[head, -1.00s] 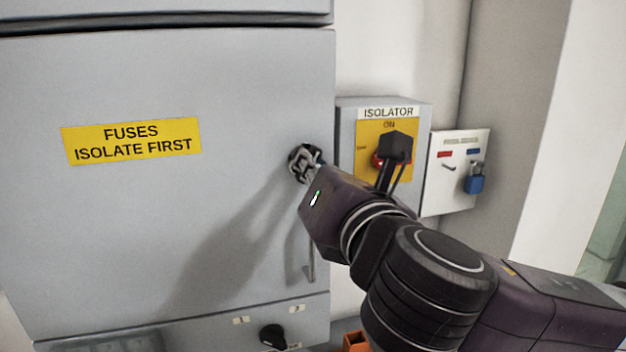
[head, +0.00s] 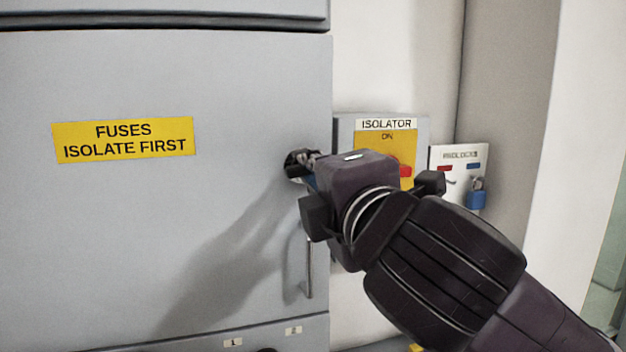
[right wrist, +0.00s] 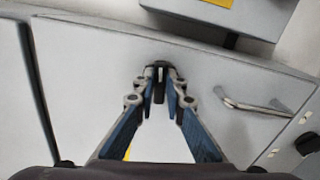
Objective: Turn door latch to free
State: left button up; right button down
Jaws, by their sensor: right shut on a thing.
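The grey cabinet door (head: 130,220) carries a yellow "FUSES ISOLATE FIRST" label (head: 123,139). The dark door latch (head: 291,164) is near the door's right edge, mostly covered by my right gripper (head: 306,161) in the head view. In the right wrist view, the fingertips of my right gripper (right wrist: 163,76) are closed on either side of the black latch (right wrist: 159,92). The exact angle of the latch is hard to tell. My left gripper is not in view.
A bar handle (head: 309,268) sits on the door below the latch. To the right are the isolator box (head: 342,127), partly behind my right arm, and a white panel (head: 444,158) with a blue padlock (head: 477,199). Bare wall lies above them.

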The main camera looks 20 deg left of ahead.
jog(key=shift+m+b, duration=0.3)
jog(key=shift+m, duration=0.6)
jog(key=shift+r, duration=0.1)
jog(key=c, duration=2)
grip_release()
jog(key=shift+w, duration=0.1)
jog(key=v, duration=1.2)
jog(key=shift+w, duration=0.1)
